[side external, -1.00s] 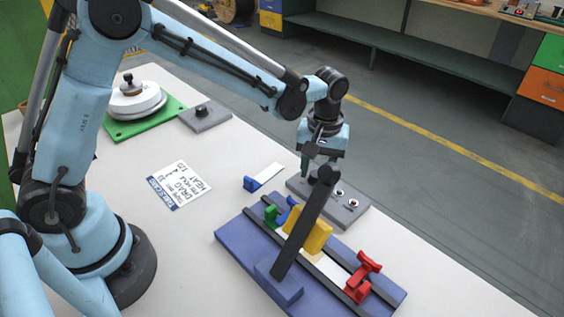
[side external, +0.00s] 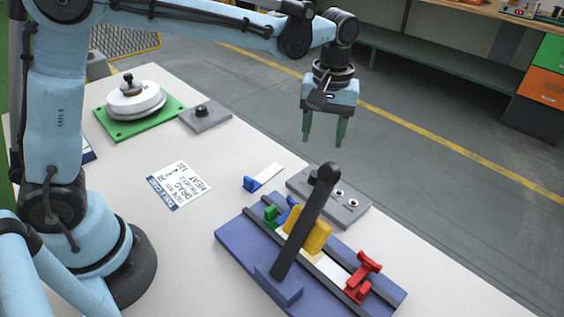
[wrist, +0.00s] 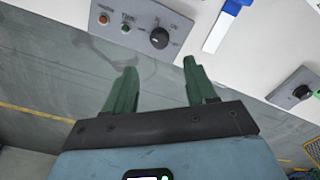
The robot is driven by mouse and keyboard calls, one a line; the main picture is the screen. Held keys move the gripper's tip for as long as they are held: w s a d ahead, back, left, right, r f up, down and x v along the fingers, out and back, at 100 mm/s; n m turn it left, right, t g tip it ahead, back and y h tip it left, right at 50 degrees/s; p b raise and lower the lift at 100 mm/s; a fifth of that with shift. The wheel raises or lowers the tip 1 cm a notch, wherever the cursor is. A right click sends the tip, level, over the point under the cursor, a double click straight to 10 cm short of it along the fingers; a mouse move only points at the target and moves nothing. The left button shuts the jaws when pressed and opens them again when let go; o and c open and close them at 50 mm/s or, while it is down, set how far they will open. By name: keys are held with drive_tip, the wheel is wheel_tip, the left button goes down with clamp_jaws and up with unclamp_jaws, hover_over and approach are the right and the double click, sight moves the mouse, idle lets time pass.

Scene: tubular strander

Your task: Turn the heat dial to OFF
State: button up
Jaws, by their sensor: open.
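A black round dial (wrist: 159,38) sits on a grey panel (wrist: 130,22) with two small indicators and small lettering in the wrist view. In the side view that panel (side external: 352,212) lies on the white table, its dial partly hidden behind a black lever. A second black knob (side external: 201,109) sits on a small grey box (side external: 212,120) at the back left; it also shows in the wrist view (wrist: 302,91). I cannot read which one is the heat dial, or its setting. My gripper (side external: 324,140) is open and empty, raised above the panel, touching nothing; its green fingers (wrist: 160,68) point toward the dial.
The black lever (side external: 305,220) stands tilted on a blue fixture (side external: 240,235) with yellow, green and red parts, close to the panel. A printed card (side external: 180,185) lies on the table. A white round weight (side external: 136,100) stands on a green plate.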

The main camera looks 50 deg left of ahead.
drive_tip(key=shift+r, duration=1.25)
drive_tip(key=s+a+m+t, duration=0.7)
drive_tip(key=s+a, duration=0.3)
drive_tip(key=s, duration=0.3)
drive_tip(key=shift+s+a+f, duration=0.25)
drive_tip(key=shift+s+f, duration=0.15)
